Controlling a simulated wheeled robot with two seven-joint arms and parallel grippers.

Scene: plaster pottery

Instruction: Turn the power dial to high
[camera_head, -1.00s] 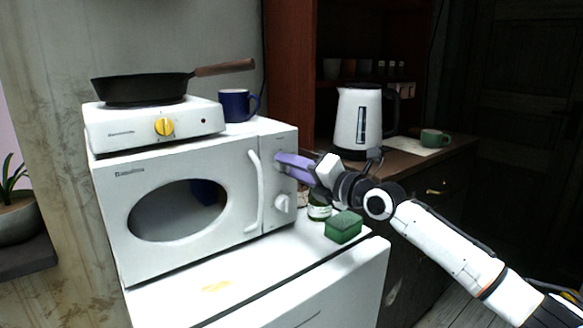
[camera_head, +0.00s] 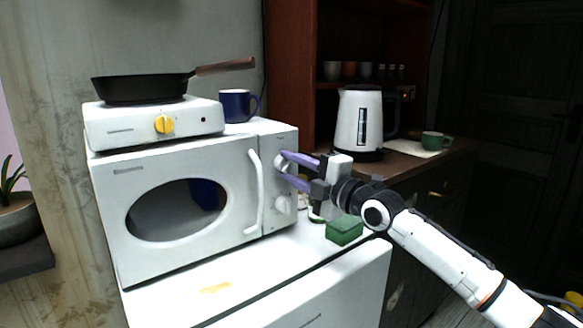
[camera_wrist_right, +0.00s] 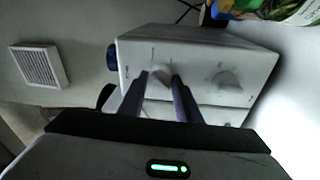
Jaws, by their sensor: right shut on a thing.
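The white microwave (camera_head: 150,165) stands on a white cabinet, with two dials on its right-hand panel. My right gripper (camera_head: 284,168) is at the upper dial (camera_head: 280,161), its purple fingers one above the other. In the right wrist view the gripper (camera_wrist_right: 161,76) has one finger on each side of that dial (camera_wrist_right: 160,73) and is shut on it. The dial's markings are too small to read. The lower dial (camera_head: 284,204) is free below; it also shows in the wrist view (camera_wrist_right: 227,80). My left gripper is not in view.
A hotplate (camera_head: 110,133) with a yellow knob (camera_head: 164,124) and a black pan (camera_head: 140,88) stands on the microwave beside a blue mug (camera_head: 235,105). A green box (camera_head: 344,230) sits below my right wrist. A white kettle (camera_head: 358,120) stands behind it.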

